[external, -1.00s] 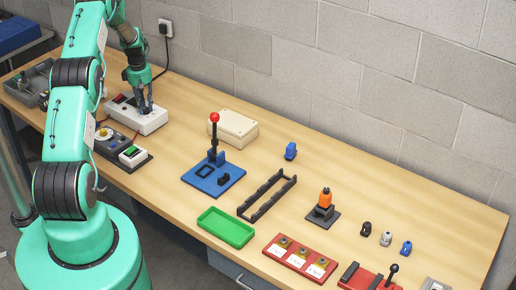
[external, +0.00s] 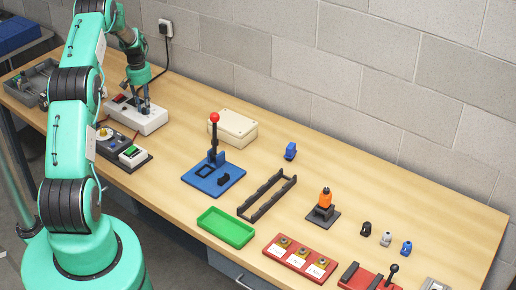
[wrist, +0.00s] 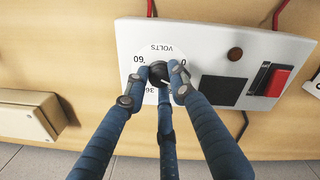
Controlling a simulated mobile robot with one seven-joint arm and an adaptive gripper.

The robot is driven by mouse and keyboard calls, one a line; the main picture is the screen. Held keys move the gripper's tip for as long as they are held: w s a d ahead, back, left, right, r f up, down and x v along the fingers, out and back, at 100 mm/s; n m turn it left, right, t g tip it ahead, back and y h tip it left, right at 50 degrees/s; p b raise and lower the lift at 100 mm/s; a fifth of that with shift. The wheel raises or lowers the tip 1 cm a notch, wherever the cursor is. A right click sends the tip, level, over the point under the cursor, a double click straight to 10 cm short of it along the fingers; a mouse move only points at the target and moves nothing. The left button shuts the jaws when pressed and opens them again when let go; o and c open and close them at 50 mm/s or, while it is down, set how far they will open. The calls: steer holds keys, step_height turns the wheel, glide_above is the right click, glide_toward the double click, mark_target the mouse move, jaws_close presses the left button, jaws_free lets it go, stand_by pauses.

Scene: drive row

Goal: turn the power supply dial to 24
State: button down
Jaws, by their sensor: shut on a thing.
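The white power supply (external: 153,124) stands near the back left of the table, against the wall side. In the wrist view its panel (wrist: 220,35) shows upside down, with a round white scale marked VOLTS (wrist: 165,48). The black dial knob (wrist: 157,70) sits in the middle of the scale. My gripper (wrist: 160,78) has its three dark blue fingers closed around the knob. In the external view my gripper (external: 143,105) reaches down onto the power supply's top. The fingers hide part of the scale, and I cannot tell the dial's exact setting.
A red rocker switch (wrist: 277,82) and a dark display (wrist: 221,91) are beside the dial. A cream box (external: 234,127) and a red-knobbed lever on a blue base (external: 213,181) stand to the right. A black fixture (external: 120,152) lies in front.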

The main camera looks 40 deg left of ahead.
mark_target(144, 108)
steer(key=m+b, duration=0.1)
steer(key=m, duration=0.3)
steer(key=shift+m, duration=0.3)
steer(key=shift+m+b, duration=0.4)
steer(key=shift+m, duration=1.5)
steer(key=c, duration=1.5)
jaws_free()
steer(key=shift+o, duration=0.2)
step_height(144, 108, up, 12)
steer(key=shift+a, duration=0.25)
